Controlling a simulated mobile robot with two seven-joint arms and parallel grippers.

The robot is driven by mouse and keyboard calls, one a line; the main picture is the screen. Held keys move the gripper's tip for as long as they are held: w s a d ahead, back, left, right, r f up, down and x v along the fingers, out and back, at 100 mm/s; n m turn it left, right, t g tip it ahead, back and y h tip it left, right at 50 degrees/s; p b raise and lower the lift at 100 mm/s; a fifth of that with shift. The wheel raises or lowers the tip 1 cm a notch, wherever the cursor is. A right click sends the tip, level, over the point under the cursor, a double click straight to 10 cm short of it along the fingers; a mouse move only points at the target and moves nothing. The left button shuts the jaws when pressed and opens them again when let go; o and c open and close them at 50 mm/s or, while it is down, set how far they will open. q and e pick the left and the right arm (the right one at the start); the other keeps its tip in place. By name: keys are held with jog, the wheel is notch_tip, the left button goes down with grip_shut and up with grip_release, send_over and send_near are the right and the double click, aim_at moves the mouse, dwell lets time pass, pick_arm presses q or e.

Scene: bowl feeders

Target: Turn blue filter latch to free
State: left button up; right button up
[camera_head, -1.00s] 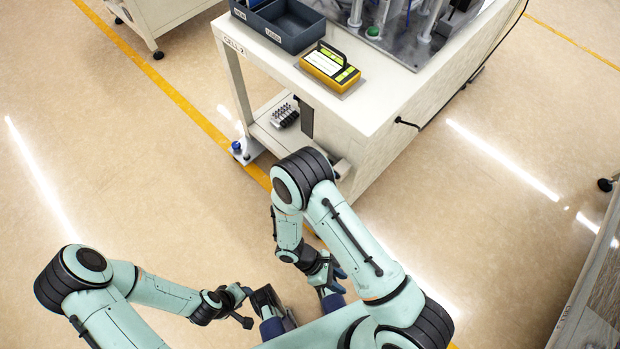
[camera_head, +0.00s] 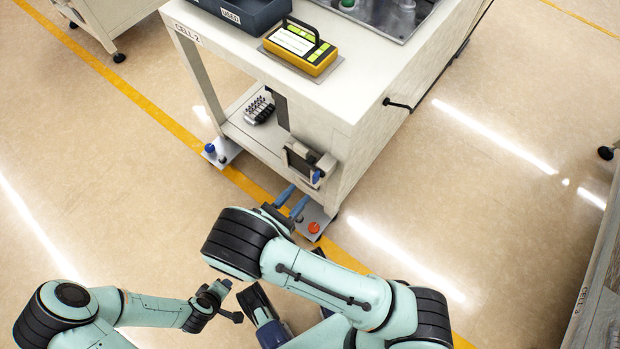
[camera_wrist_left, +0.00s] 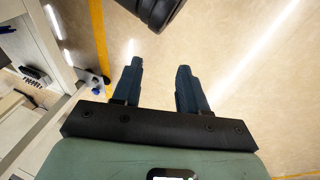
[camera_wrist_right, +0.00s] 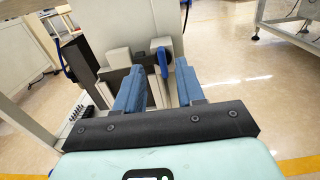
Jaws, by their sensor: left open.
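The blue filter latch (camera_head: 316,176) is a small blue lever on the dark filter unit (camera_head: 299,160), low on the end of the cart. My right gripper (camera_head: 292,200) is open in front of the unit. Its two blue fingers (camera_wrist_right: 159,85) appear either side of the latch in the wrist picture, with no visible contact. My left gripper (camera_wrist_left: 160,85) is open and empty over the floor, away from the cart.
The cart (camera_head: 345,95) carries a yellow device (camera_head: 300,48) and a dark bin (camera_head: 240,10) on top. A lower shelf holds a row of dark fittings (camera_head: 259,109). A red knob (camera_head: 314,227) is on the foot plate. The floor right of the cart is clear.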

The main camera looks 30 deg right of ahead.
aim_at(313, 177)
jog(key=x, duration=0.6)
jog(key=shift+w+d+b, duration=0.1)
jog(key=shift+d+b, duration=0.2)
jog(key=shift+b, duration=0.05)
grip_shut()
